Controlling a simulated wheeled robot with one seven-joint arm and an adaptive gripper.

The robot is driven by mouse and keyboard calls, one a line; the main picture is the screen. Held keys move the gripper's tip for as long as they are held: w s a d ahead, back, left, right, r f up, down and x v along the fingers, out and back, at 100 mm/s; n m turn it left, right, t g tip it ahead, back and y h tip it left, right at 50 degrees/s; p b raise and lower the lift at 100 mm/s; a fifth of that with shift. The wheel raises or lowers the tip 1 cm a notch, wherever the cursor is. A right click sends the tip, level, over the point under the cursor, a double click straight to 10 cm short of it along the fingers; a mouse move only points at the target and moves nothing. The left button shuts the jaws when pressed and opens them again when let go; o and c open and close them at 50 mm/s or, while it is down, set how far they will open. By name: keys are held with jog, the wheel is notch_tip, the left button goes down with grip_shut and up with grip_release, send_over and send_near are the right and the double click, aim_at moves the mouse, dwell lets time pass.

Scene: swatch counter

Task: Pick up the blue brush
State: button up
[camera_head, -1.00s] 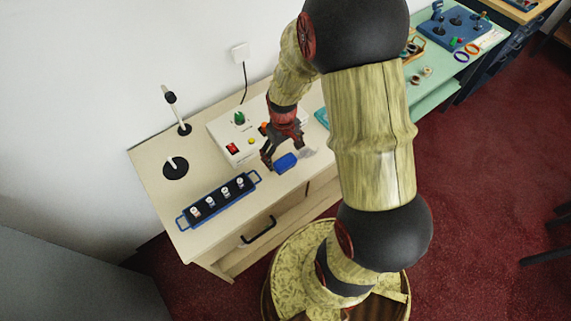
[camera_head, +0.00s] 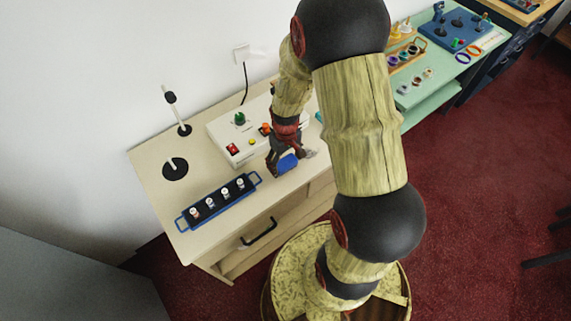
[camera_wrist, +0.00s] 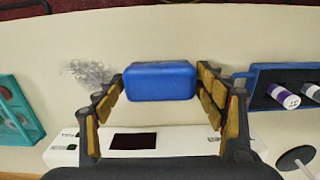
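The blue brush (camera_head: 288,163) is a small blue block on the pale counter, partly covered by my gripper in the head view. In the wrist view the blue brush (camera_wrist: 160,84) lies between the two fingers of my gripper (camera_wrist: 161,78). The fingers stand apart on either side of its short ends, with a narrow gap showing at each side. My gripper is open and low at the brush. The brush's underside is hidden.
A grey scribbly patch (camera_wrist: 88,72) lies beside the brush. A white panel (camera_head: 216,134) with coloured knobs stands behind. A blue-handled rack (camera_head: 185,222) with several small bottles stands at left. A teal tray (camera_wrist: 20,106) is on the other side. Bare counter (camera_head: 245,207) shows in front.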

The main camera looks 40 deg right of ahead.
aim_at(286, 161)
jog(key=c, duration=0.6)
jog(key=shift+c, duration=0.5)
jog(key=shift+r, duration=0.55)
notch_tip(286, 161, up, 2)
jog(key=shift+r+p, duration=0.2)
jog(key=shift+p, duration=0.25)
jog(key=s+a+r+p, duration=0.2)
jog(key=s+a+r, duration=0.2)
jog(key=s+r, duration=0.5)
jog(key=shift+s+a+r, duration=0.2)
jog(key=shift+s+r, duration=0.05)
jog(key=shift+s, duration=1.95)
